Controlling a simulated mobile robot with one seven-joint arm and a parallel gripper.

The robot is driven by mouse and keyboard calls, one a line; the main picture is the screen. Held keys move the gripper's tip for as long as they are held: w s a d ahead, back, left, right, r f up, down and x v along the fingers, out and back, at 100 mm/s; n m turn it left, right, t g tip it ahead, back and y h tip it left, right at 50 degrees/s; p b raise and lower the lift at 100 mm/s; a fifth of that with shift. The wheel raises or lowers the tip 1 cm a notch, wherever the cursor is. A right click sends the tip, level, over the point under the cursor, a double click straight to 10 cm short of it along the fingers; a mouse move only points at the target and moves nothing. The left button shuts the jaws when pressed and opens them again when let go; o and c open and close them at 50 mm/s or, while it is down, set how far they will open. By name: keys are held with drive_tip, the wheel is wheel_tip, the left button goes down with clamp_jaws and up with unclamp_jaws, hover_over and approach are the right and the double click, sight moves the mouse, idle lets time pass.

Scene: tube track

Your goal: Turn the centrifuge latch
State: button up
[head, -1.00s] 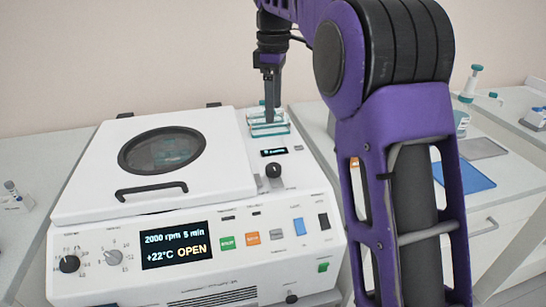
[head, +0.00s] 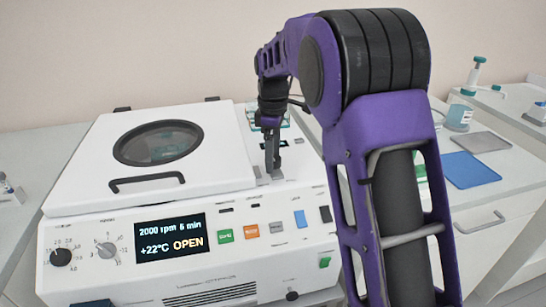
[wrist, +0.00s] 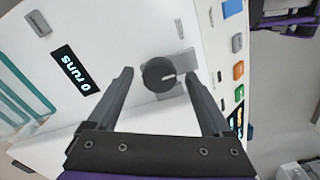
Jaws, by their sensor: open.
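In the head view my gripper (head: 274,174) hides the knob. The centrifuge (head: 225,188) has its lid (head: 105,150) down, with a round window and a black handle. Its display (head: 170,237) reads 2000 rpm, 5 min, +22°C, OPEN.
A small screen (wrist: 83,82) reading "0 runs" sits beside the knob. A teal-edged clear rack (wrist: 28,108) stands behind it. Coloured buttons line the front panel. On the right bench lie a blue mat (head: 468,169) and a grey mat (head: 483,142).

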drive_tip(key=shift+f, duration=0.15)
clamp_jaws()
idle(0.4)
drive_tip(key=shift+m+p, duration=0.3)
drive_tip(key=shift+r+m+p, duration=0.25)
drive_tip(key=shift+m+p, duration=0.8)
drive_tip(key=shift+m, duration=0.15)
drive_tip(key=m+p, duration=0.3)
drive_tip(key=m, duration=0.2)
drive_tip(key=m+p, duration=0.2)
drive_tip(key=m, duration=0.3)
drive_tip(key=shift+f+m, duration=0.1)
drive_tip(key=shift+m, duration=0.3)
drive_tip(key=shift+f+m+p, duration=0.1)
drive_tip(key=shift+m+p, duration=0.7)
drive_tip(key=shift+m, duration=1.2)
